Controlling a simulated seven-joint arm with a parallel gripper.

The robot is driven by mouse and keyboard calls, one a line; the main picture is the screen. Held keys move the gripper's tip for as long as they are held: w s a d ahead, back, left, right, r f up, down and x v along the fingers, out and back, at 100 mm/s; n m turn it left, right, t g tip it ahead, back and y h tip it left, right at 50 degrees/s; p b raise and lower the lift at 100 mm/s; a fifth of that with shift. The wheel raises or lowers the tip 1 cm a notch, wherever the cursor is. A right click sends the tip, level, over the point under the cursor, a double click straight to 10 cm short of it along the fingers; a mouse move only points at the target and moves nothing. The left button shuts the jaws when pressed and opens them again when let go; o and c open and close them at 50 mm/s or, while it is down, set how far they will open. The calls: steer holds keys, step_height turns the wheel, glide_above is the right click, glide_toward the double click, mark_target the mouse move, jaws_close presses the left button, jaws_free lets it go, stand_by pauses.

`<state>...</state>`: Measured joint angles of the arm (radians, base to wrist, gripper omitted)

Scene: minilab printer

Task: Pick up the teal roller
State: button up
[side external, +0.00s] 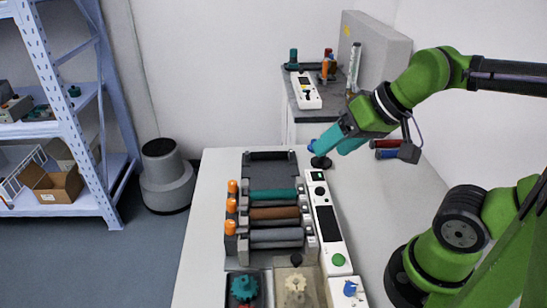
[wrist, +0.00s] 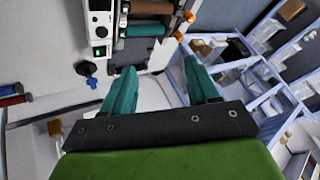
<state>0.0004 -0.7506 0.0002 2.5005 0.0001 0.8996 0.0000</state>
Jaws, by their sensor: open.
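The teal roller (side external: 272,194) lies across the printer body on the table, the farthest of three rollers in the side external view. In the wrist view the teal roller (wrist: 145,31) is near the top middle, beyond my fingertips. My gripper (side external: 328,146) has teal fingers and hangs above the table, beyond and to the right of the roller, not touching it. In the wrist view my gripper (wrist: 157,78) is open, with nothing between its fingers.
A brown roller (side external: 274,213) and a grey roller (side external: 276,235) lie parallel nearby. Orange knobs (side external: 232,187) line their left ends; a white control panel (side external: 328,223) stands right. Teal (side external: 244,288) and cream (side external: 295,284) gears sit at the front. A shelf (side external: 82,100) is at left.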

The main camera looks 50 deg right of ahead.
steer(key=m+g, duration=0.3)
steer(key=m, duration=2)
glide_toward(276, 191)
steer(key=x, duration=0.4)
steer(key=shift+w+d, duration=0.1)
steer(key=shift+d, duration=0.05)
steer(key=shift+x, duration=2.75)
jaws_close()
